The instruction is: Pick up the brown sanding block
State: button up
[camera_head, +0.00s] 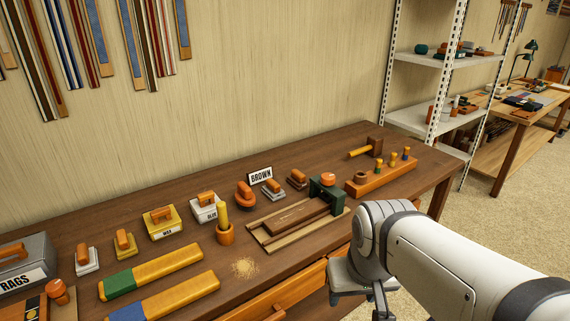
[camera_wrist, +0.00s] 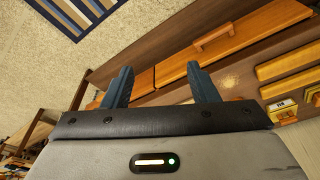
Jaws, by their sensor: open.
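A brown sanding block (camera_head: 297,180) with an orange-brown handle sits on the workbench, to the right of a grey-based block (camera_head: 272,188). A small sign reading BROWN (camera_head: 260,175) stands behind and to the left of it. My gripper (camera_wrist: 161,84) is open, with nothing between its two dark fingers. In the head view it hangs off the bench's front edge, mostly hidden by my arm, well apart from the block. I cannot make out the brown block in the wrist view.
Metal shelves (camera_head: 440,62) stand behind right. Carpet lies in front.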

aim_at(297, 180)
jog(key=z, duration=2.2)
jog(key=i, duration=1.85)
jog(key=u, duration=0.9)
jog(key=k, duration=0.1)
jog(key=u, duration=2.55)
jog(key=i, duration=0.45)
jog(key=u, duration=0.1)
